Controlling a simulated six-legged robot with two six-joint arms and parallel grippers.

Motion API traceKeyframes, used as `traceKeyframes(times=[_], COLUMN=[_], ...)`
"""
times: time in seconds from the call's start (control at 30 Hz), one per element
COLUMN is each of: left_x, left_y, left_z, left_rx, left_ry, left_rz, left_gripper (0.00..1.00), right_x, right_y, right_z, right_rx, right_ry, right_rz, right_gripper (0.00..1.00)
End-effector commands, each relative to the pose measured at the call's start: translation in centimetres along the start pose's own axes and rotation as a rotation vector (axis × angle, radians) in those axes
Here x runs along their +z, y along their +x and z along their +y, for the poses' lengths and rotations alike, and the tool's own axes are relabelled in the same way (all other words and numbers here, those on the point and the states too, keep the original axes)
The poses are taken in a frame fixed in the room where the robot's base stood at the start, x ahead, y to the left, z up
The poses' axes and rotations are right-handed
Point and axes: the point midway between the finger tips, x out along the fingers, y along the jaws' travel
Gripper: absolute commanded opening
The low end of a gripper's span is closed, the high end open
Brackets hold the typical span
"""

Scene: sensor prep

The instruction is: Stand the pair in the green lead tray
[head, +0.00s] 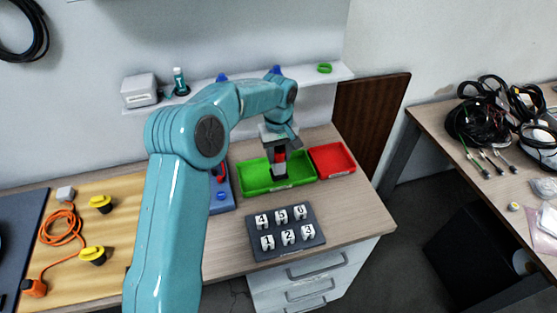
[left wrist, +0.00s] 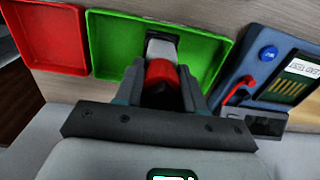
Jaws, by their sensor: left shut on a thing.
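My left gripper (head: 279,149) is over the green tray (head: 254,178). Its jaws are shut on a red piece (head: 281,157) with a pale end, which shows between the fingers in the left wrist view (left wrist: 160,72). A dark part shows below the red in the head view. The held piece is over or inside the green tray; I cannot tell whether it touches the floor. In the left wrist view, the green tray (left wrist: 108,42) lies behind the fingers. The fingers hide part of the piece. My right gripper is not in view.
A red tray (head: 333,164) adjoins the green one on the right. A dark block with several numbered white pieces (head: 285,240) lies in front. A blue device with a red lead (left wrist: 262,62) stands on the green tray's other side. A wall shelf (head: 212,86) runs behind.

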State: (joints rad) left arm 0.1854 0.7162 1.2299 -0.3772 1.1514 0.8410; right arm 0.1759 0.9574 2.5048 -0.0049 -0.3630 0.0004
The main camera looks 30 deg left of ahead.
Motion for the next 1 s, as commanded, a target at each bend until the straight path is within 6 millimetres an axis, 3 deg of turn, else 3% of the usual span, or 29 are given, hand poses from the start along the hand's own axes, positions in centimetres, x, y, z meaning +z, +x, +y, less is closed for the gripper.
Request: traceKeyframes(times=[0.2,0.6,0.63,0.7,1.0], left_x=[-0.1,-0.1,-0.1,-0.1,-0.1], left_y=[3.0,3.7,3.6,3.6,3.3], left_z=[0.0,0.0,0.0,0.0,0.0], left_rx=[-0.002,-0.001,-0.001,-0.001,-0.001], left_ry=[-0.001,-0.001,-0.001,-0.001,-0.001], left_rz=[-0.003,-0.001,-0.002,-0.002,-0.002], left_gripper=[0.0,0.0,0.45,0.64,0.64], right_x=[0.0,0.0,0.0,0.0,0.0], right_y=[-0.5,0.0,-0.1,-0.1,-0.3], right_z=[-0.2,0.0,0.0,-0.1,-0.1], right_rx=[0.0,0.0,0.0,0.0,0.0], right_ry=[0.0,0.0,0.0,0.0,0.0], right_rz=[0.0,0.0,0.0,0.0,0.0], right_gripper=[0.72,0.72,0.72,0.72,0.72])
